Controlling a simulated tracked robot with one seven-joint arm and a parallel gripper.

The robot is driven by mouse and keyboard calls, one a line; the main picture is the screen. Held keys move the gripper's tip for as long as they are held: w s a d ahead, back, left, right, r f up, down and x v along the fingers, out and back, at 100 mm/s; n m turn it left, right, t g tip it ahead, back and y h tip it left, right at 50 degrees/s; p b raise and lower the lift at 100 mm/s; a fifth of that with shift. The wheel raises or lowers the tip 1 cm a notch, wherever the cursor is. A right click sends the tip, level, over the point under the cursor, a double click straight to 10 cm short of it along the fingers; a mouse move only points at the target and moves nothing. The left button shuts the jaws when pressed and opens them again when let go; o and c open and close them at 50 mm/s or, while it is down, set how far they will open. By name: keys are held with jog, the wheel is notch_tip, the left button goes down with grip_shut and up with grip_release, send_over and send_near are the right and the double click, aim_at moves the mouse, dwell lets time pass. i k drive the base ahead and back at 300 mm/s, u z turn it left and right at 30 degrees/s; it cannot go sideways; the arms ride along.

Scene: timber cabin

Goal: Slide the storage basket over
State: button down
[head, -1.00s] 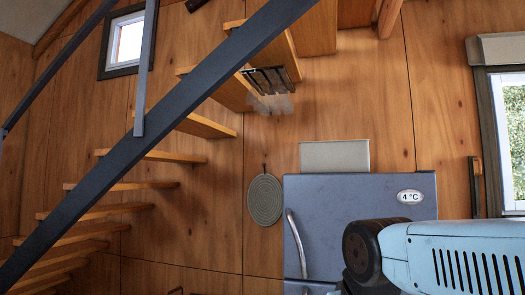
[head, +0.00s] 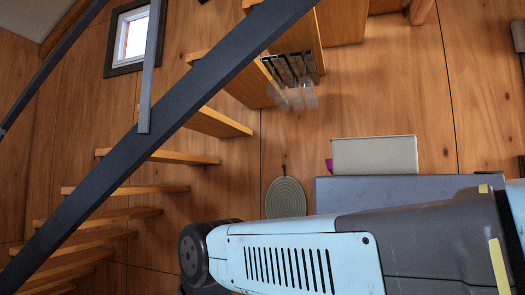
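A plain beige box-like container (head: 375,156), which looks like the storage basket, stands on top of the blue-grey fridge (head: 345,191). A small pink object (head: 329,165) peeks out at its left side. My light-blue arm (head: 290,262) crosses the lower right of the head view, in front of the fridge, and covers most of it. The arm does not hide the box. My gripper is not in view, so I cannot see whether it is open or shut.
An open wooden staircase (head: 140,191) with a dark sloping beam (head: 185,100) fills the left. Glasses hang from a rack (head: 292,80) under the steps. A round woven mat (head: 286,198) hangs on the timber wall left of the fridge. The wall above the box is clear.

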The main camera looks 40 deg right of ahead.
aim_at(389, 155)
jog(key=z, duration=0.1)
jog(key=i, duration=1.2)
jog(key=z, duration=0.9)
jog(key=i, duration=0.65)
jog(key=z, duration=0.45)
jog(key=k, duration=0.9)
jog(key=z, duration=0.2)
jog(key=i, duration=0.9)
jog(key=u, duration=0.1)
